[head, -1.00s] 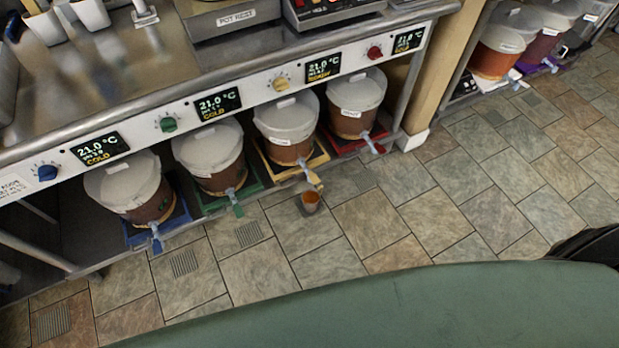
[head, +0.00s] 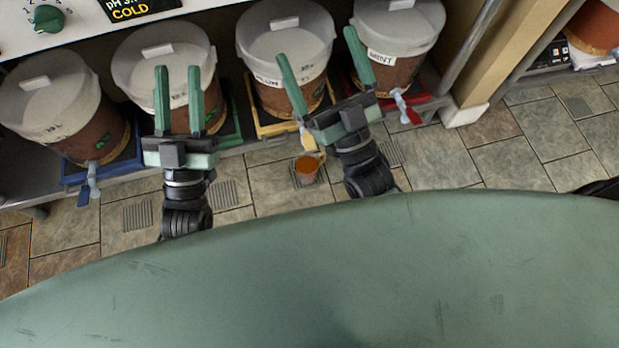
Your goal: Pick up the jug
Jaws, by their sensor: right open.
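The jug (head: 306,170) is a small vessel with orange-brown contents. It stands on the tiled floor below the tap of the bucket on the yellow tray. My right gripper (head: 314,47) is open, its two green fingers apart, just above and to the right of the jug in the picture, in front of the buckets. My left gripper (head: 177,82) is open and empty, over the bucket on the green tray, left of the jug. Neither gripper touches the jug. The jug's handle side is hard to make out.
Several lidded buckets stand on a low shelf: one on a blue tray (head: 72,172), one on green, one on a yellow tray (head: 272,130), one on a red tray (head: 428,103). Their taps stick out forward. A wooden post (head: 500,50) stands right. Floor at right is clear.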

